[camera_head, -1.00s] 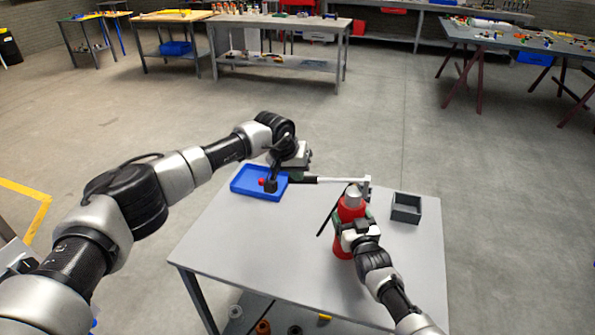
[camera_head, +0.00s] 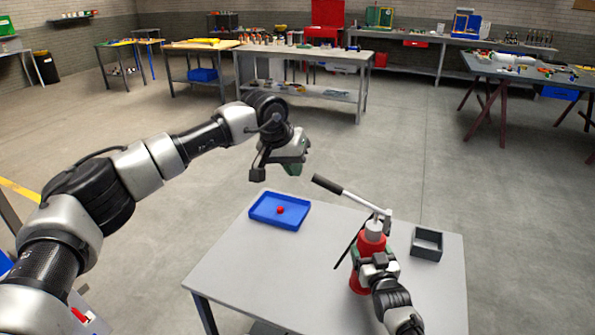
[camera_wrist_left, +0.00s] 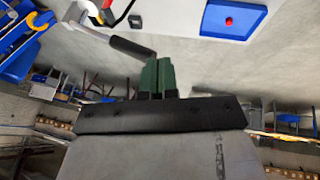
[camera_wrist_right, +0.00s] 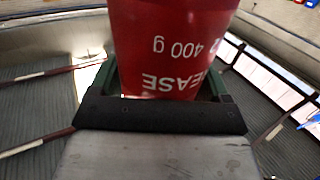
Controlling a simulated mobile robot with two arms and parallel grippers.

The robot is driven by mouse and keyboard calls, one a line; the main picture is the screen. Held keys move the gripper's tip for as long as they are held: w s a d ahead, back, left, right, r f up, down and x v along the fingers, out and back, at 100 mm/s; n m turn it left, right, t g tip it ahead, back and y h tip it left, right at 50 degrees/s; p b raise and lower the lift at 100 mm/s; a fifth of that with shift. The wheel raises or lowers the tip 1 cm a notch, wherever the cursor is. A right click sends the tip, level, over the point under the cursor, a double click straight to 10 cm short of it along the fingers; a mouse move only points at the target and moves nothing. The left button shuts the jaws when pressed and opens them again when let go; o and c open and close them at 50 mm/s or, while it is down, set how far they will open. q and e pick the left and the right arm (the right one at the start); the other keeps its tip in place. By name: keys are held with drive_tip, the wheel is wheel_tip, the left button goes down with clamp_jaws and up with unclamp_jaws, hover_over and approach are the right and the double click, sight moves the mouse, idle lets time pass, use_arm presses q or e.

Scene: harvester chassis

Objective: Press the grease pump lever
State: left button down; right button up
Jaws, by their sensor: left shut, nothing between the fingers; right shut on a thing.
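The red grease pump (camera_head: 360,270) stands upright on the grey table, with its silver lever (camera_head: 364,200) raised and slanting up to the left. The lever ends in a black grip (camera_head: 328,184). My left gripper (camera_head: 301,165) is shut and empty, left of the grip and above the table. In the left wrist view the grip (camera_wrist_left: 132,47) ends close to the green fingers (camera_wrist_left: 158,78); I cannot tell whether they touch. My right gripper (camera_head: 374,263) is shut on the pump's red body, whose white lettering fills the right wrist view (camera_wrist_right: 170,45).
A blue tray (camera_head: 258,219) holding a red ball (camera_head: 280,210) lies at the table's back left. A dark grey open box (camera_head: 427,255) stands right of the pump. The table's (camera_head: 250,275) front left is bare. Workbenches stand far behind.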

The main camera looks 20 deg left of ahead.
idle(0.5)
use_arm(q)
wheel_tip(320, 180, up, 10)
drive_tip(key=y, duration=0.3)
hover_over(328, 181)
drive_tip(key=s+d, duration=0.2)
drive_tip(key=s, duration=0.4)
drive_tip(key=shift+w+d+m+y, duration=0.1)
drive_tip(key=shift+w+m+y, duration=0.1)
drive_tip(key=shift+m+y, duration=0.15)
drive_tip(key=x, duration=1.3)
drive_tip(key=shift+a, duration=0.25)
drive_tip(key=shift+w+a+f, duration=0.1)
drive_tip(key=shift+a+f, duration=0.1)
drive_tip(key=shift+f, duration=0.25)
